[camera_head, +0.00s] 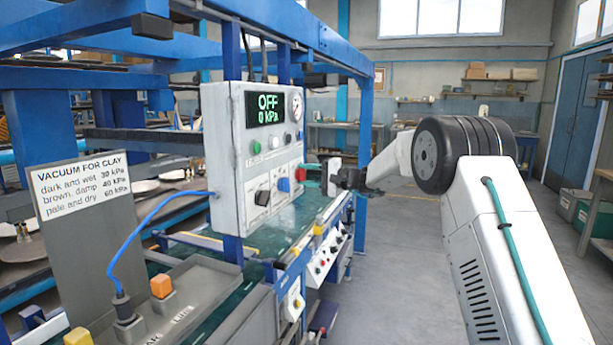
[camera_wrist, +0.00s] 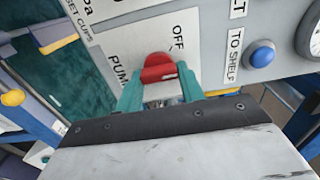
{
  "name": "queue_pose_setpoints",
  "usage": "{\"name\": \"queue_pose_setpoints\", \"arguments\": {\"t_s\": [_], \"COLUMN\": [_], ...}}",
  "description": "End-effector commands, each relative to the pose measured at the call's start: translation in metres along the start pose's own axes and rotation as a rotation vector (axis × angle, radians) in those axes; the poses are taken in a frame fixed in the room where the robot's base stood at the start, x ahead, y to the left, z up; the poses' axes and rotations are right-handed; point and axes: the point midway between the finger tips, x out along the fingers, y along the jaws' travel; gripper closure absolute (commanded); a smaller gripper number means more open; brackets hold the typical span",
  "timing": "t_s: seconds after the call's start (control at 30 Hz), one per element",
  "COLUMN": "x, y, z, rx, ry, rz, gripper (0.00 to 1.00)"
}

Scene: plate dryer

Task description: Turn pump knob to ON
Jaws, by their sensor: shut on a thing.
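The pump knob (camera_wrist: 158,70) is red and sits on a pale label plate with "PUMP" and "OFF" printed beside it. In the head view the red knob (camera_head: 300,174) is at the right of the control box. My gripper (camera_wrist: 160,84) has its teal fingers closed on the sides of the knob. In the head view my gripper (camera_head: 311,175) reaches the box from the right. The control box (camera_head: 225,150) is light grey, and its display (camera_head: 265,108) reads "OFF" and "0 kPa". The printing on the knob's far side is not visible.
A black knob (camera_head: 262,197) and a blue knob (camera_head: 284,185) sit left of the red one. A pressure gauge (camera_head: 296,106) is above. A blue button (camera_wrist: 262,55) is near my gripper. A "VACUUM FOR CLAY" sign (camera_head: 85,188) stands at left.

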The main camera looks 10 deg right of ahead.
Motion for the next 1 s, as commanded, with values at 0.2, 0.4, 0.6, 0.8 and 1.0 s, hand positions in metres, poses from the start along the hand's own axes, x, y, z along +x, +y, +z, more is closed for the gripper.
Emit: {"name": "queue_pose_setpoints", "arguments": {"t_s": [0.2,0.4,0.6,0.8,1.0], "x": [-0.0009,-0.0009,-0.001,-0.001,-0.001], "y": [0.0019,0.0029,0.0036,0.0041,0.0043], "z": [-0.0007,-0.0005,-0.0001,0.0002,0.0004], "rx": [0.206,0.393,0.56,0.685,0.762], "ry": [0.002,0.003,0.003,0.003,0.003], "rz": [0.001,0.001,0.0,0.0,0.0], "gripper": [0.85,0.85,0.85,0.85,0.85]}}
